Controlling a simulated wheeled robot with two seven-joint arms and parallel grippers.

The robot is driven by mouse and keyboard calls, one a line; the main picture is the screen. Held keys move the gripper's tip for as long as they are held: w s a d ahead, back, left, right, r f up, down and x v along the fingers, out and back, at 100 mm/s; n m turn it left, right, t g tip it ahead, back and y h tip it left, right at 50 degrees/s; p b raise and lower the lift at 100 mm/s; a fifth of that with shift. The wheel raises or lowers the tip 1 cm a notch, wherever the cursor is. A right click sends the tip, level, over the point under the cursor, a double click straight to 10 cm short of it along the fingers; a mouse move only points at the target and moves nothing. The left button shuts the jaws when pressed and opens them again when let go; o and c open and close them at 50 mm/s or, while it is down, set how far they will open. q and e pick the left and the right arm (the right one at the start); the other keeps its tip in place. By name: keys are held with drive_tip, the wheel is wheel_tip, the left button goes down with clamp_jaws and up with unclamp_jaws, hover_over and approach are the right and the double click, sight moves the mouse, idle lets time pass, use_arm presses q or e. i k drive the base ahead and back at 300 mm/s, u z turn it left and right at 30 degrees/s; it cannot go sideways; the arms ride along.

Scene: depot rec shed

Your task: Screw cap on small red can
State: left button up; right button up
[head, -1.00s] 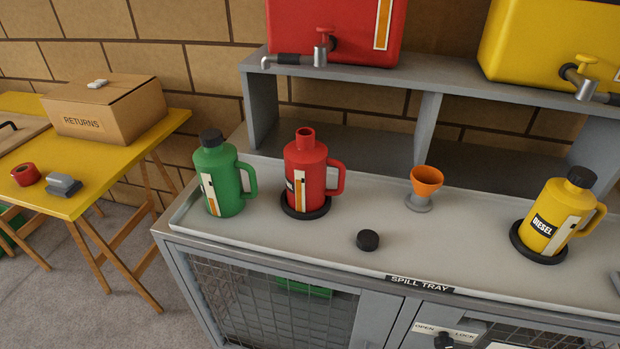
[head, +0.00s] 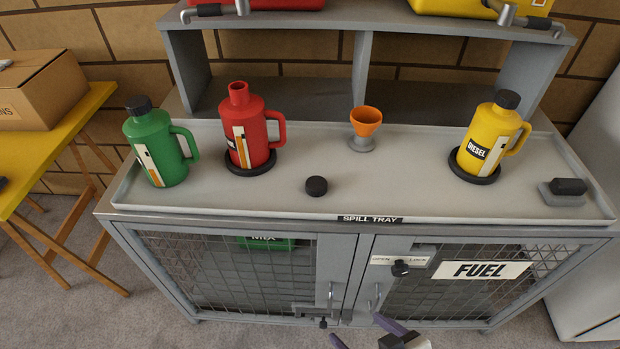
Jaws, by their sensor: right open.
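The small red can (head: 252,130) stands upright on a black round pad (head: 234,166) on the left part of the spill tray, its neck open and bare, its handle to the right. A black cap (head: 316,186) lies loose on the tray, in front and to the right of the red can. My right gripper (head: 361,332) just enters at the bottom edge, its purple fingertips apart and empty, low in front of the cabinet doors and well below the cap. The rest of it is cut off. My left gripper is out of view.
A capped green can (head: 158,152) stands left of the red can. An orange funnel (head: 366,121) and a capped yellow diesel can (head: 490,140) stand to the right. A grey shelf (head: 370,14) rises behind. The spill tray (head: 400,190) is clear around the cap.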

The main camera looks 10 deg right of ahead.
sight(243, 114)
drive_tip(key=u, duration=2.6)
drive_tip(key=k, duration=1.7)
drive_tip(key=z, duration=1.1)
